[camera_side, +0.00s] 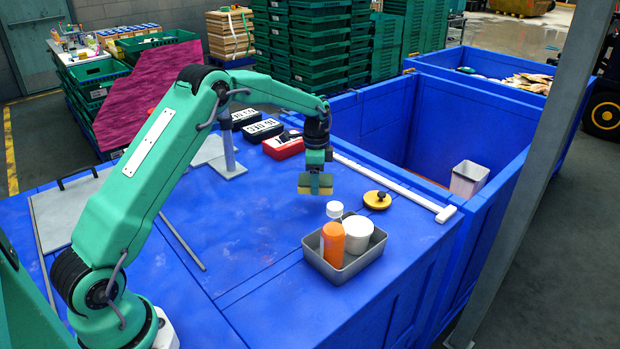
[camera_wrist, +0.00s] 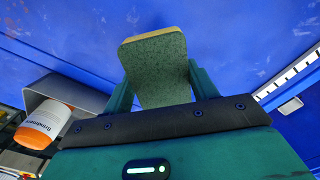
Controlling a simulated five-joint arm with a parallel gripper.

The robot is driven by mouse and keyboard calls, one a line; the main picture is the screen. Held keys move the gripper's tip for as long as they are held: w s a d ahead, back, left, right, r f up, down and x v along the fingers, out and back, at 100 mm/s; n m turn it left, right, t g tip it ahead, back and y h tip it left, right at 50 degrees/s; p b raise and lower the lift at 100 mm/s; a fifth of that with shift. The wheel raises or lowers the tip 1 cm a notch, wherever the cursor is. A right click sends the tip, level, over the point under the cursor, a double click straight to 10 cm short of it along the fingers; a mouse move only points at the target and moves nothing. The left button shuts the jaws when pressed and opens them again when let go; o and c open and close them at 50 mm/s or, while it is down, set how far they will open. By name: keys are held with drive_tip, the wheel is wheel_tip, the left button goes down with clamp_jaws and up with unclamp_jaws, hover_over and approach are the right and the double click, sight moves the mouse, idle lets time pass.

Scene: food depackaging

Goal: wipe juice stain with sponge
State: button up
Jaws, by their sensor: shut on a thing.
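My gripper (camera_side: 316,178) is shut on a sponge (camera_side: 303,188) with a yellowish layer and a dark green one. In the wrist view my gripper (camera_wrist: 157,85) has a finger at each side of the sponge (camera_wrist: 155,65); its speckled green face and tan edge show. The sponge appears to be above the blue worktop (camera_side: 225,215), behind the grey tray; the exact gap is hard to tell. Faint pale and reddish marks (camera_side: 262,252) show on the worktop left of the tray. I cannot tell for sure which of them is the juice stain.
A yellow round object (camera_side: 377,200) with a black knob lies right of my gripper. A white rail (camera_side: 400,188) edges the open blue bin.

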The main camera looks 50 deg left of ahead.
drive_tip(key=shift+r, duration=1.3)
